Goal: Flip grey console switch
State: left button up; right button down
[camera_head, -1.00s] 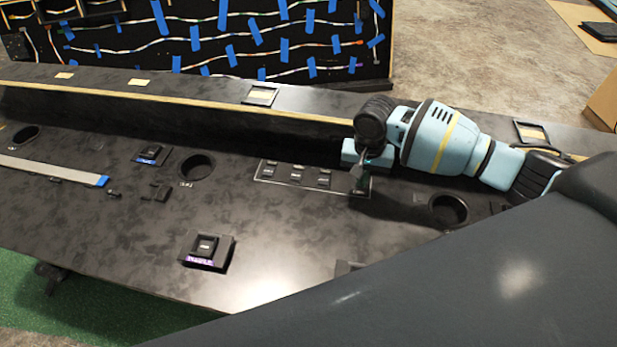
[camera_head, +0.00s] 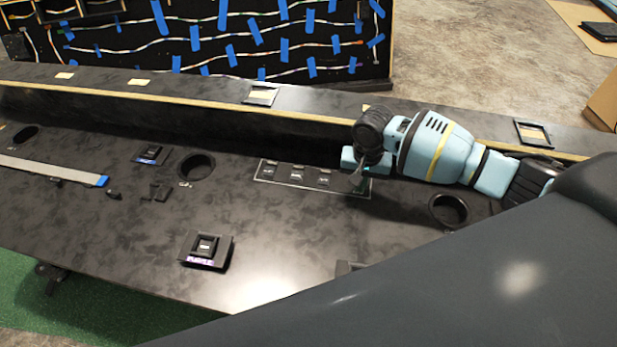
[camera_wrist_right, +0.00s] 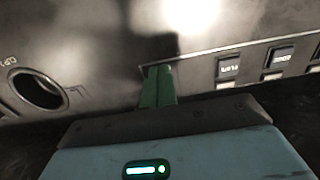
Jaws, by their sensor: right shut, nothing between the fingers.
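The console (camera_head: 120,215) is a long black desk with an outlined switch panel (camera_head: 262,178) right of centre. Several small dark switches (camera_head: 296,174) with pale labels sit in a row on it. In the right wrist view, two labelled switches, one nearer (camera_wrist_right: 228,70) and one farther right (camera_wrist_right: 280,56), show upside down. I cannot tell which switch is the grey one. My right gripper (camera_head: 358,182) is over the panel's right end, and its green fingers (camera_wrist_right: 158,86) are shut and empty beside the nearer switch. Contact is unclear. My left gripper is out of view.
A round hole (camera_head: 449,210) lies right of the panel, and another (camera_head: 197,167) lies left. A purple-labelled switch box (camera_head: 206,249) and a blue-labelled one (camera_head: 151,155) stand on the desk. A raised ledge (camera_head: 200,95) runs behind. My dark arm link covers the lower right.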

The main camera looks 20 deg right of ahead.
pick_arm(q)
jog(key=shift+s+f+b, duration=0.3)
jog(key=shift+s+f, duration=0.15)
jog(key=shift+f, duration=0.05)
pick_arm(e)
jog(key=shift+w+d, duration=0.35)
jog(key=shift+w, duration=0.2)
jog(key=shift+w+d, duration=0.3)
jog(key=shift+w, duration=0.2)
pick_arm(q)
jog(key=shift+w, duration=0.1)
pick_arm(e)
jog(key=shift+s+a+r+p, duration=0.1)
jog(key=shift+r+p, duration=0.7)
jog(key=shift+r, duration=0.5)
jog(key=shift+s+a+r+p, duration=0.1)
jog(key=shift+r+p, duration=0.65)
jog(key=shift+r, duration=0.5)
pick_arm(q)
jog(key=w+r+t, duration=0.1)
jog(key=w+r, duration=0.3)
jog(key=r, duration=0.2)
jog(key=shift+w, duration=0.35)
pick_arm(e)
jog(key=shift+s+r, duration=0.15)
jog(key=shift+r, duration=0.8)
